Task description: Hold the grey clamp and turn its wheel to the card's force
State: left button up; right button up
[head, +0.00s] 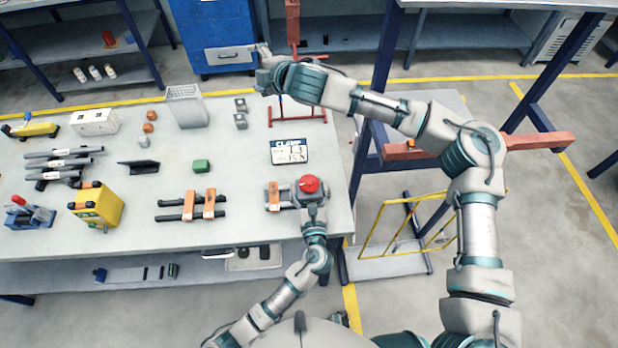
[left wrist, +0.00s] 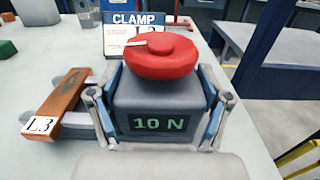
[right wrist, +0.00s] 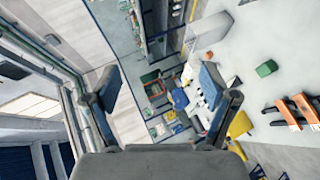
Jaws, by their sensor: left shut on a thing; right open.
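The grey clamp (left wrist: 165,105) fills the middle of the left wrist view. Its red wheel (left wrist: 162,55) with a white pointer mark is on top, and its display reads 10 N. My left gripper (head: 310,196) is shut on the clamp's body, one finger on each side. In the head view the red wheel (head: 308,185) shows above it. A card (head: 289,151) headed CLAMP stands behind; the wheel hides its lower lines in the left wrist view, and its force is too small to read surely. My right gripper (head: 262,72) is open and empty, beyond the table's far side.
An orange block (left wrist: 62,95) labelled L3 sits on bars left of the clamp. More orange blocks on bars (head: 190,205), a green block (head: 201,166), a yellow box (head: 98,205) and a grey bin (head: 187,106) stand on the table (head: 240,225). A red stand is at the back right.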

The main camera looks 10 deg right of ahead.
jog(key=s+d+f+m+g+h, duration=0.3)
jog(key=s+d+f+g+h, duration=0.15)
jog(key=f, duration=0.35)
jog(key=g+h, duration=0.3)
jog(key=g, duration=0.4)
send_near(309, 181)
notch_tip(309, 181, down, 9)
jog(key=shift+f, duration=0.1)
jog(key=c, duration=1.2)
